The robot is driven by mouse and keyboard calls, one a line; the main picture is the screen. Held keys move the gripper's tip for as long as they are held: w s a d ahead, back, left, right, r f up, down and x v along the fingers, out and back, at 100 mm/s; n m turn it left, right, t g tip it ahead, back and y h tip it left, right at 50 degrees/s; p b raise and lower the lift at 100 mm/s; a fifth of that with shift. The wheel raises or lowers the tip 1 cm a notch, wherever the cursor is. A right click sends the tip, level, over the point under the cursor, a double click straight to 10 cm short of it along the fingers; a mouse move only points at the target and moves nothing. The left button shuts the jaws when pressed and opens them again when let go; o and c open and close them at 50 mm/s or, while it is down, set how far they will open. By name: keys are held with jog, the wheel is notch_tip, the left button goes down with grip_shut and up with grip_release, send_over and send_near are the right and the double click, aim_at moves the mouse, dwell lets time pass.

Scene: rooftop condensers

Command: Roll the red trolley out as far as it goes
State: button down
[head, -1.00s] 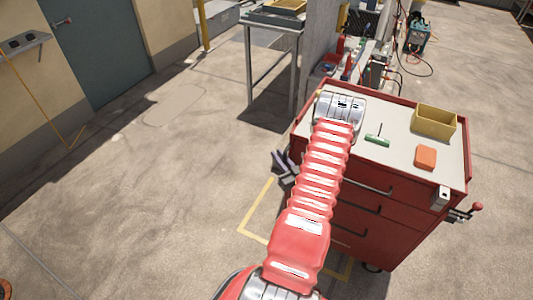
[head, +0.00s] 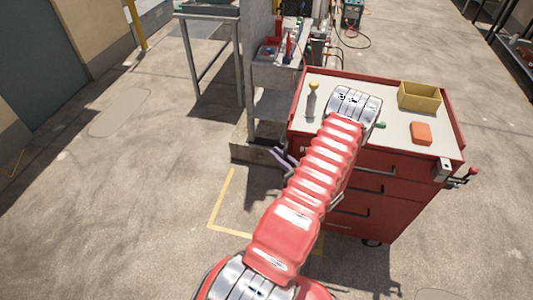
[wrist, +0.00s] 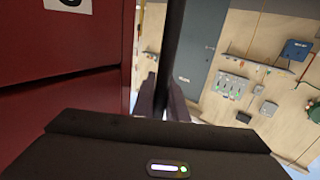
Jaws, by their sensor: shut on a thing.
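The red trolley (head: 385,205) stands right of centre in the head view, with drawers on its near face and a pale top. Its red side also fills the left of the wrist view (wrist: 60,110). My gripper (head: 284,158) is at the trolley's left side, partly hidden by my arm. In the wrist view my gripper (wrist: 165,90) is shut on a dark upright bar (wrist: 173,40) beside the red panel, which looks like the trolley's push handle. My arm hides part of the trolley's left front.
A yellow floor line (head: 215,205) lies left of the trolley. A grey shelf unit (head: 268,105) with tools stands behind it, close to its back left corner. A yellow bin (head: 419,97) and orange block (head: 421,133) sit on top. Floor at left is clear.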

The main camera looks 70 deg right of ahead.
jog(key=shift+s+d, duration=0.1)
jog(key=shift+s, duration=0.65)
jog(key=c, duration=1.8)
grip_release()
jog(key=shift+o, duration=0.2)
jog(key=v, duration=1.4)
jog(key=shift+d, duration=0.1)
